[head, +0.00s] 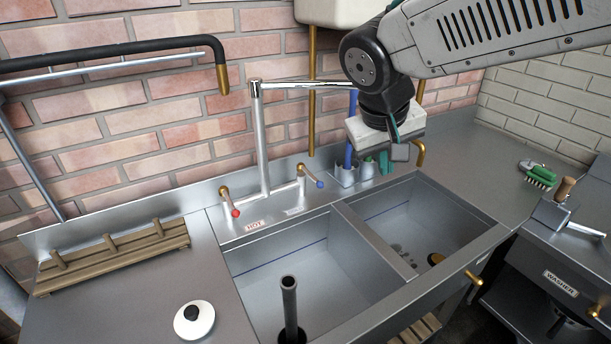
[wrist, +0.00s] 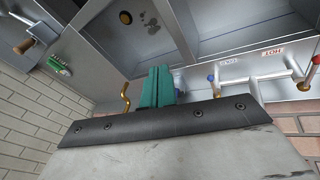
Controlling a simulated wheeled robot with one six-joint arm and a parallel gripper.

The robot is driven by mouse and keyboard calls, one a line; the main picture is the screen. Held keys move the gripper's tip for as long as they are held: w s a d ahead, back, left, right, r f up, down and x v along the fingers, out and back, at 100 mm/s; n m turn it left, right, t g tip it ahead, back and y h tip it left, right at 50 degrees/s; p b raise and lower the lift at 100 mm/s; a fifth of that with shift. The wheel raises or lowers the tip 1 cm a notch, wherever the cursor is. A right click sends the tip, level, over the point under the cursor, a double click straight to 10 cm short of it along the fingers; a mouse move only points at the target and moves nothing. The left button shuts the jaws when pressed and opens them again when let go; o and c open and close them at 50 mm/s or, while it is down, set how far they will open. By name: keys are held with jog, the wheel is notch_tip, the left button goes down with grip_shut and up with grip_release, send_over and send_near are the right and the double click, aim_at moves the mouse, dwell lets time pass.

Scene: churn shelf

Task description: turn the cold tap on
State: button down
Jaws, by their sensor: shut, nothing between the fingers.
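The cold tap (head: 310,174) has a brass end and a lever with a blue knob, on the right of the tall mixer tap (head: 262,150) behind the sink. Its blue knob also shows in the wrist view (wrist: 211,78), near the COLD label (wrist: 229,60). The hot tap (head: 231,203) with a red knob stands to the left, by a HOT label. My gripper (head: 400,150) is up to the right of the cold tap, apart from it, over the right basin's back edge. Its green fingers (wrist: 157,88) are together and empty.
Blue and green tools stand in holders (head: 346,173) between the cold tap and my gripper. A brass spout (head: 420,154) is just right of my gripper. A standing pipe (head: 289,305) rises in the left basin. A wooden rack (head: 115,255) lies at the left.

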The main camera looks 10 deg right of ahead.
aim_at(310, 175)
jog(key=w+a+f+n+t, duration=0.1)
jog(key=w+a+f, duration=0.1)
jog(key=w+a, duration=0.3)
jog(key=w+a+f+n+t, duration=0.1)
jog(key=w+a+f, duration=0.2)
jog(key=a, duration=1)
jog(key=w, duration=0.3)
jog(key=shift+w+f+t, duration=0.15)
jog(key=shift+w+t, duration=0.1)
jog(key=shift+t, duration=0.15)
jog(key=shift+a, duration=0.1)
jog(key=w+d+f, duration=0.6)
jog(key=f, duration=0.3)
jog(key=shift+w+d, duration=0.15)
jog(key=shift+w, duration=0.05)
